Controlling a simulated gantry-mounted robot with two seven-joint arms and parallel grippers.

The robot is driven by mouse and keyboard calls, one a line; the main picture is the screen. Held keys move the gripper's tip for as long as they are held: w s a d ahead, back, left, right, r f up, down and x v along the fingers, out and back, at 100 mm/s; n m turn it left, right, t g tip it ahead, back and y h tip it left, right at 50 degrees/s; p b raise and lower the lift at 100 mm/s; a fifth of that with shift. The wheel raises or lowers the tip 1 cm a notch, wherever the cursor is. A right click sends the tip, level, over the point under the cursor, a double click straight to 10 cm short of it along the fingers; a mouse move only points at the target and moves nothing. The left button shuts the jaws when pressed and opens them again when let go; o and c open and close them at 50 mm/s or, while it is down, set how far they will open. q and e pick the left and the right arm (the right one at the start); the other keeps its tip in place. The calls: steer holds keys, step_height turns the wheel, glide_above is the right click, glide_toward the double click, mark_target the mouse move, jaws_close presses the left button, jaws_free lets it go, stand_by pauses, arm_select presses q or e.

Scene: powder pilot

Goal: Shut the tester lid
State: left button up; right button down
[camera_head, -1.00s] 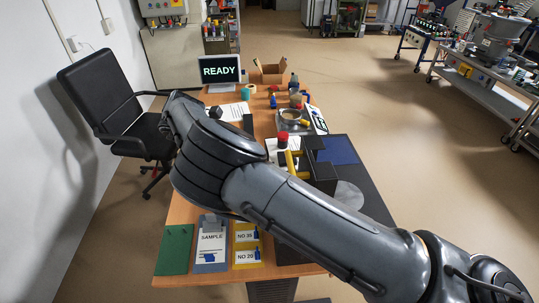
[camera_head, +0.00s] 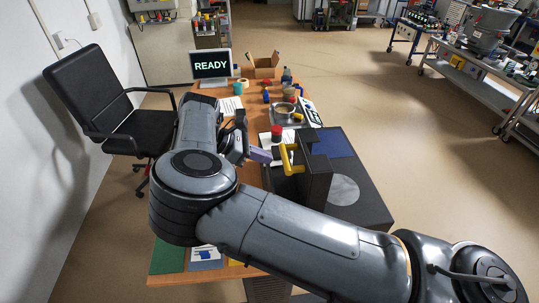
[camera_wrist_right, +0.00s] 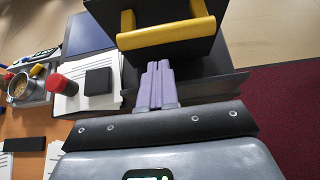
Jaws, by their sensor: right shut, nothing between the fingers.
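The tester is a dark flat unit (camera_head: 368,207) on the right side of the desk. Its black lid (camera_head: 316,181) stands raised, with a yellow handle (camera_head: 288,160) on the side facing left. My right gripper (camera_head: 264,156) has purple fingers, shut and empty, pointing at the lid just left of the handle. In the right wrist view the shut fingertips (camera_wrist_right: 157,68) lie just below the yellow handle (camera_wrist_right: 166,34) in the picture; whether they touch the lid (camera_wrist_right: 180,62) I cannot tell. My left gripper is not in view.
A red-capped jar (camera_head: 277,132) stands on papers behind the handle. A metal pan (camera_head: 284,112), a cardboard box (camera_head: 264,66) and a monitor reading READY (camera_head: 211,66) are farther back. A black chair (camera_head: 112,100) stands left. My right arm covers much of the near desk.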

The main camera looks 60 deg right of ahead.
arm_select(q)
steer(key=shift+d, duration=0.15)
arm_select(e)
steer(key=shift+s+d+r, duration=0.2)
steer(key=shift+s+d, duration=0.45)
steer(key=shift+s, duration=0.15)
